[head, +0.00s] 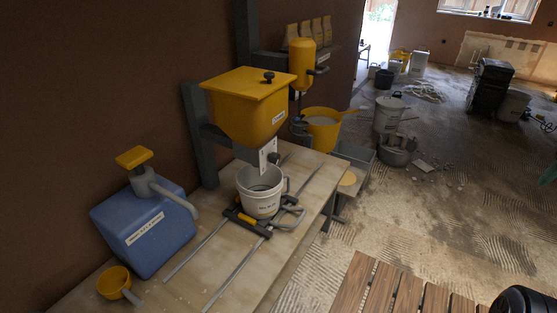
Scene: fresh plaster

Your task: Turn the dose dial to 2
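A yellow hopper (248,110) with a flat lid is mounted on a grey post against the brown wall, above the workbench. At its outlet is a small white plate (268,152) with dark marks, and a small dark knob (275,158) beside it. This looks like the dose dial, but its numbers and setting are too small to read. A white bucket (259,190) stands upright under the outlet, on a dark and yellow carriage (245,219) between two metal rails. My gripper is not in view. A black rounded part at the bottom right corner may be mine.
A blue container (146,229) with a yellow-topped pump and a yellow scoop (115,283) stand on the workbench (190,290) at left. Behind the hopper are a yellow mixer (301,63) and yellow tub (321,130). A slatted wooden surface (400,293) lies front right; open floor extends beyond.

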